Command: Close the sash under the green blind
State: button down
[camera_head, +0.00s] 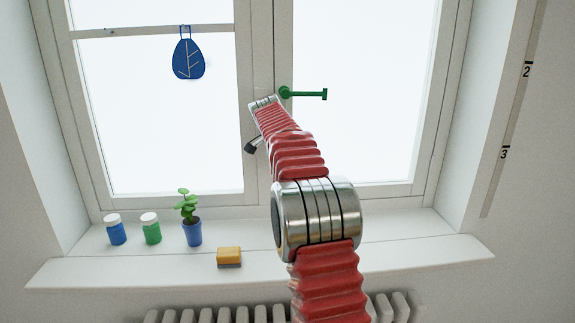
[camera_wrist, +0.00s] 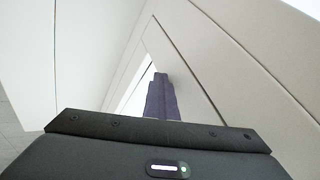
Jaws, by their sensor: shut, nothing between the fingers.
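The window fills the upper head view. Its right sash (camera_head: 428,110) carries a green handle (camera_head: 305,94), lying sideways near the middle post. The left sash (camera_head: 244,110) stands beside it. No green blind shows, and I cannot tell how far either sash stands open. My arm reaches up to the middle of the window, and its links hide part of the frame there. My gripper (camera_wrist: 160,77) shows in the wrist view as dark, shut fingers with nothing between them, close to pale frame surfaces. I cannot tell whether it touches them.
A blue leaf ornament (camera_head: 188,58) hangs at the left pane. On the sill (camera_head: 400,243) stand a blue jar (camera_head: 115,234), a green jar (camera_head: 151,233), a potted plant (camera_head: 192,230) and a yellow sponge (camera_head: 229,256). The sill's right part is clear. A radiator (camera_head: 220,315) is below.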

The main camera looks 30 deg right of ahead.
jog(key=shift+w+d+r, duration=0.2)
jog(key=shift+w+d, duration=0.1)
jog(key=shift+d, duration=0.3)
jog(key=s+a+r, duration=0.6)
jog(key=a+r, duration=0.1)
jog(key=a, duration=0.1)
jog(key=shift+s+a+r, duration=0.25)
jog(key=shift+s, duration=0.05)
dwell(0.5)
